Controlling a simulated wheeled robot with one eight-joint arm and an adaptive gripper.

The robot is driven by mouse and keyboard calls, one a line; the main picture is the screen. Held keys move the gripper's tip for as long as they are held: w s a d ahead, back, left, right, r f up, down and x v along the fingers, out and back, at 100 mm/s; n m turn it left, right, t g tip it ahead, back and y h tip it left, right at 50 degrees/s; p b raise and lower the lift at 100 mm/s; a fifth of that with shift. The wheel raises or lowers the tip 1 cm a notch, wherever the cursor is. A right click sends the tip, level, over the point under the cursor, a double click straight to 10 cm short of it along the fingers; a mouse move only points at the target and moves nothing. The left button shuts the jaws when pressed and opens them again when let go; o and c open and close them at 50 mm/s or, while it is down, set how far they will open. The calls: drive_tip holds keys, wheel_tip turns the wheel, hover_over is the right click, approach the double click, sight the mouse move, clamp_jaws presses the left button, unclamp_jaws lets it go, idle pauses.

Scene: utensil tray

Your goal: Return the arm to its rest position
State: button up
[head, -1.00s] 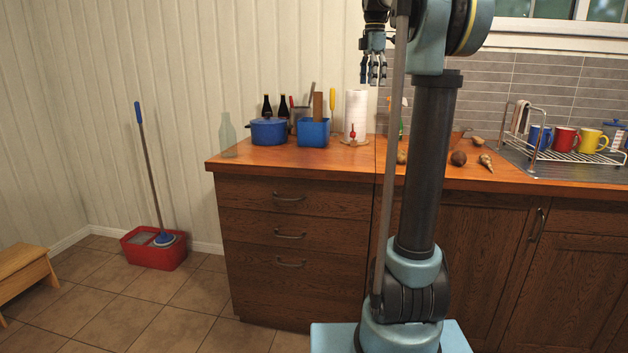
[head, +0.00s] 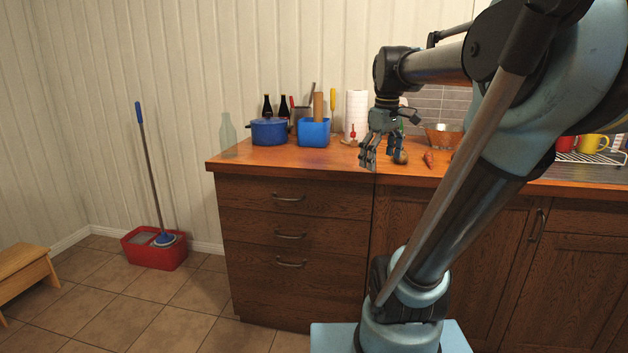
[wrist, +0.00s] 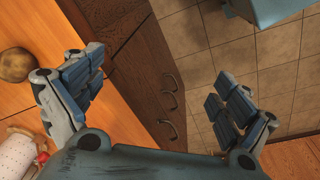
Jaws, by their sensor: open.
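My gripper (head: 378,153) hangs from my bent arm in front of the counter's front edge in the head view, fingers pointing down. In the wrist view its fingers (wrist: 160,95) are spread wide apart with nothing between them. Below the gap are the dark cabinet front (wrist: 148,70) and the tiled floor (wrist: 210,65). My arm leans to the right and back toward the camera, covering part of the counter.
The wooden counter (head: 320,160) holds a blue pot (head: 269,132), a blue utensil tray (head: 313,133), bottles, a paper towel roll (head: 356,108) and vegetables. A red bucket (head: 155,252) with a mop and a wooden stool (head: 22,272) stand on the floor at left.

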drive_tip(key=s+f+m, duration=0.4)
drive_tip(key=s+f, duration=0.3)
drive_tip(key=f, duration=0.4)
drive_tip(key=s+f+m, duration=0.4)
drive_tip(key=s+f, duration=0.4)
drive_tip(key=f, duration=0.4)
drive_tip(key=shift+t, duration=0.4)
drive_tip(key=shift+w+f, duration=0.2)
drive_tip(key=shift+w, duration=0.3)
